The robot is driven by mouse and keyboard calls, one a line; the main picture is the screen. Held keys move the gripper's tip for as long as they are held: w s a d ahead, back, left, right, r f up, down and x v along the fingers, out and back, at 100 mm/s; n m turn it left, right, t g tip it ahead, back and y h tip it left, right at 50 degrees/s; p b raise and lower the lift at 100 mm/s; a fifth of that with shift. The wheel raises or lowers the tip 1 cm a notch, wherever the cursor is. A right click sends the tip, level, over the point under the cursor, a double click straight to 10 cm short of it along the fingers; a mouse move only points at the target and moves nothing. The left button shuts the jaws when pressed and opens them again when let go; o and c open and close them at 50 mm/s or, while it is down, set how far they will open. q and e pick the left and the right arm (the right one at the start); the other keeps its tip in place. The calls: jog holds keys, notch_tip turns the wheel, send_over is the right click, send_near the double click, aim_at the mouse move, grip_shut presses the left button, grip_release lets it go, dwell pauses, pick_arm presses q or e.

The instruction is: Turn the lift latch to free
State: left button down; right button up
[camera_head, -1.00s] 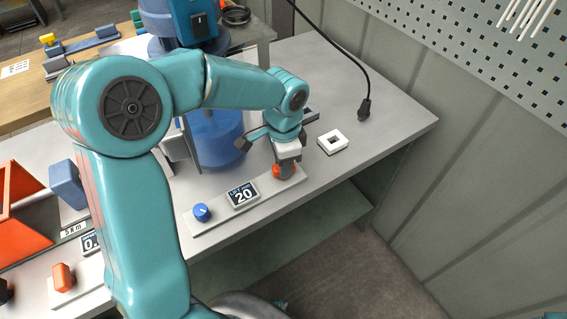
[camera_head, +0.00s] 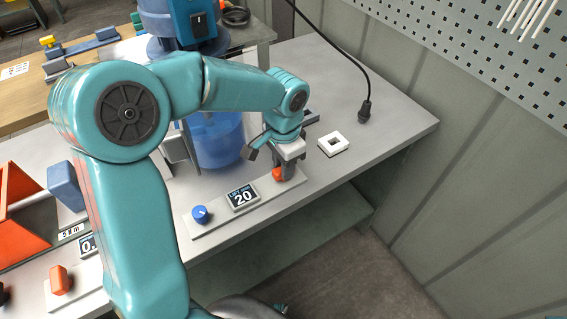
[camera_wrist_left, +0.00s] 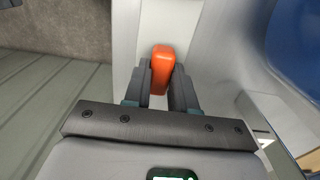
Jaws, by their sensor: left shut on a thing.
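The lift latch is an orange handle (camera_head: 279,174) at the right end of a pale panel (camera_head: 222,212) on the bench. My left gripper (camera_head: 284,172) reaches down over it from above and partly hides it. In the left wrist view, the orange handle (camera_wrist_left: 162,68) stands between the two dark fingers of my left gripper (camera_wrist_left: 160,84), which are closed on it. A display reading 20 (camera_head: 242,197) and a blue knob (camera_head: 201,214) sit on the same panel, to the left. My right gripper is not in view.
A blue transparent vessel (camera_head: 218,142) stands just behind the panel. A second orange handle (camera_head: 61,280) sits at lower left.

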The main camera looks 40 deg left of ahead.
pick_arm(q)
jog(key=c, duration=0.9)
grip_release()
notch_tip(320, 180, up, 16)
jog(key=shift+r+p, duration=0.25)
jog(key=shift+p, duration=0.7)
